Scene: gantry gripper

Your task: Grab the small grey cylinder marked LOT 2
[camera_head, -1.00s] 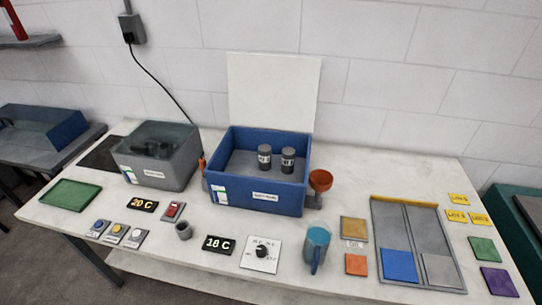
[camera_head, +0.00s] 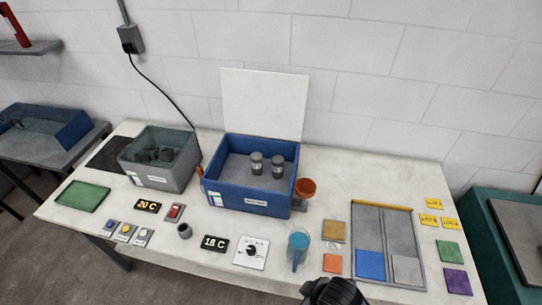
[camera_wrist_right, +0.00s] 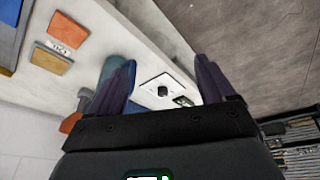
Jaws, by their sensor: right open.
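Two small grey cylinders stand upright in the open blue box, a left one (camera_head: 256,163) and a right one (camera_head: 278,167). Each has a pale label too small to read, so I cannot tell which is LOT 2. The blue box (camera_head: 250,202) has its white lid raised behind it. My left gripper is not in view.
A grey box with a clear top (camera_head: 158,177) stands left of the blue box. An orange cup (camera_head: 305,187) is at its right. A divided tray (camera_head: 382,206) lies right.

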